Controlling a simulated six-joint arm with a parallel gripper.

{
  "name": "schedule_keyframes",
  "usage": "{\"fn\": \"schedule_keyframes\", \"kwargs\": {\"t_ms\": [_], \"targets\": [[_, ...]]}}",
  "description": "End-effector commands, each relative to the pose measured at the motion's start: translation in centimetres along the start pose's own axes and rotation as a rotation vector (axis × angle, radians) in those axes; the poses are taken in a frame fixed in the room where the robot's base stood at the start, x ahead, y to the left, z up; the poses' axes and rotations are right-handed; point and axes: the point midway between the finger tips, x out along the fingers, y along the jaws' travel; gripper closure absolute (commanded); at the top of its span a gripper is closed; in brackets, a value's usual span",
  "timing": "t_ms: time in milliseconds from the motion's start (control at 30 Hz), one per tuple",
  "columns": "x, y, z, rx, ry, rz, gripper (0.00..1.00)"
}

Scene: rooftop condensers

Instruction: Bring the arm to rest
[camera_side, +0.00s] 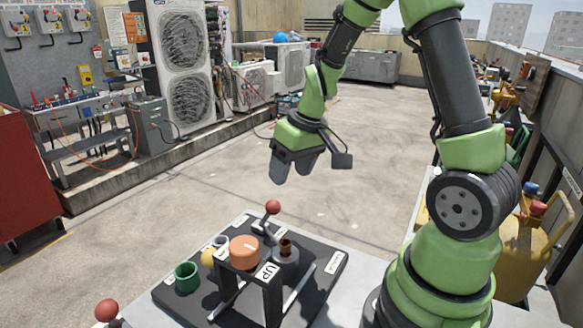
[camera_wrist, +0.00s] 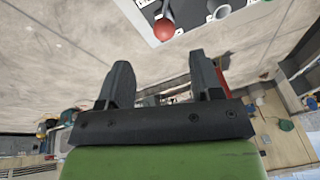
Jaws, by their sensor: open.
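My gripper (camera_side: 293,172) hangs in the air above and behind the black board (camera_side: 325,268) on the bench, clear of everything on it. In the wrist view its two dark fingers (camera_wrist: 162,85) stand apart with nothing between them. My green and black arm arches over from the right in the side view. The board carries a red-knobbed lever (camera_side: 273,208), an orange round cap (camera_side: 244,251) on a black stand marked UP, a green cup (camera_side: 187,277) and a grey holder with a brown piece (camera_side: 286,249).
A second red ball (camera_side: 107,310) stands at the bench's front left. A red cabinet (camera_side: 27,190) is at the far left, condenser units (camera_side: 183,65) stand behind, and a yellow container (camera_side: 535,240) is at the right. The floor behind the board is clear.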

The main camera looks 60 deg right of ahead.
Motion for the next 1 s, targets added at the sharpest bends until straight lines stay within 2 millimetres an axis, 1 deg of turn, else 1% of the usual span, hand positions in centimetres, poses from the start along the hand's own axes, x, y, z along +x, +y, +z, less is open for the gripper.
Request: {"fn": "schedule_keyframes", "kwargs": {"t_ms": [167, 267, 367, 467, 500, 567, 600, 667, 700, 833, 900, 1000], "targets": [[0.0, 0.0, 0.0, 0.000, 0.001, 0.000, 0.41], [-0.4, -0.3, 0.0, -0.002, 0.008, -0.002, 0.41], [-2.1, -1.5, 0.0, -0.001, 0.036, -0.010, 0.41], [-5.0, -3.5, 0.7, 0.002, 0.081, -0.029, 0.41], [-6.3, -4.4, 1.1, 0.005, 0.102, -0.039, 0.41], [-8.3, -5.7, 2.1, 0.011, 0.133, -0.056, 0.41], [-9.4, -6.5, 2.9, 0.017, 0.151, -0.069, 0.41], [-11.1, -7.5, 4.2, 0.025, 0.180, -0.088, 0.41], [-12.1, -8.1, 5.1, 0.032, 0.197, -0.102, 0.41], [-14.6, -9.3, 8.2, 0.055, 0.248, -0.147, 0.41], [-15.4, -9.6, 9.6, 0.068, 0.268, -0.168, 0.41], [-16.2, -9.8, 11.1, 0.084, 0.288, -0.191, 0.41]]}}
